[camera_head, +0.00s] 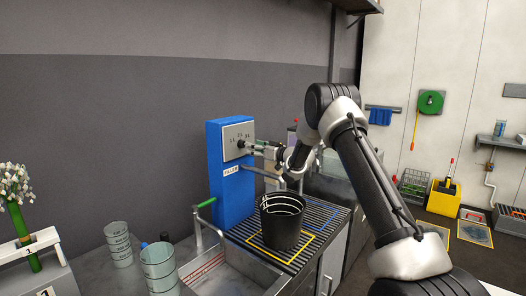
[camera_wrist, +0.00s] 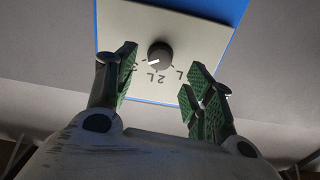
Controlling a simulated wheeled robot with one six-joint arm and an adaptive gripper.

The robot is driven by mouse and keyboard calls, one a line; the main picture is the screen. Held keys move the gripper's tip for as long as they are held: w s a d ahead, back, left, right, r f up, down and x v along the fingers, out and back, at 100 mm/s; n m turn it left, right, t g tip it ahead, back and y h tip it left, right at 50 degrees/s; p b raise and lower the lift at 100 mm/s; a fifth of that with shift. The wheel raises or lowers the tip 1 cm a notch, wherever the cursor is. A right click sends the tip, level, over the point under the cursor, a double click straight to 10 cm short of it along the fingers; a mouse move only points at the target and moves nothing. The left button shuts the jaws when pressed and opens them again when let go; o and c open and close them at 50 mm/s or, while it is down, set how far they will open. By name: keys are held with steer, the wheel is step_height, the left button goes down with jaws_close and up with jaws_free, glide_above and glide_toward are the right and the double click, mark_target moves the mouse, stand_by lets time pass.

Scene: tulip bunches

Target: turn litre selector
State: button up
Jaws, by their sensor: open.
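The litre selector is a round dark knob (camera_wrist: 159,54) with a white pointer mark, on a pale panel (camera_wrist: 150,20). The lettering appears upside down in the wrist view; "2L" is below the knob, and the mark points lower left, towards a partly hidden figure. My gripper (camera_wrist: 162,72) is open, with its green-padded fingers on either side of the knob, apart from it. In the head view my gripper (camera_head: 247,146) is at the panel of the blue filler post (camera_head: 232,190) and hides the knob.
A black bucket (camera_head: 281,228) stands on the slatted grate (camera_head: 325,225), below the filler's spout. A sink (camera_head: 225,275) with a green-handled tap (camera_head: 204,205) is in front. Clear measuring cups (camera_head: 158,265) and a flower holder (camera_head: 40,240) are at left.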

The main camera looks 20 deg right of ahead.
steer(key=v, duration=0.6)
steer(key=s+d+r+m+h, duration=0.1)
steer(key=s+d+r+h, duration=0.25)
steer(key=r, duration=0.25)
steer(key=s+d+r+m+h, duration=0.2)
steer(key=s+d+r+h, duration=0.15)
steer(key=s+r, duration=0.2)
steer(key=s+d+r+m+g+h, duration=0.2)
steer(key=s+d+r+h, duration=0.15)
steer(key=s, duration=0.55)
steer(key=s+a+f+g, duration=0.1)
steer(key=s+f+g, duration=0.1)
steer(key=s, duration=1.2)
steer(key=s+f+g, duration=0.3)
steer(key=s, duration=1)
steer(key=s+a+f+m+g, duration=0.1)
steer(key=s+f+g, duration=0.2)
steer(key=s, duration=1.1)
steer(key=shift+s+a, duration=0.3)
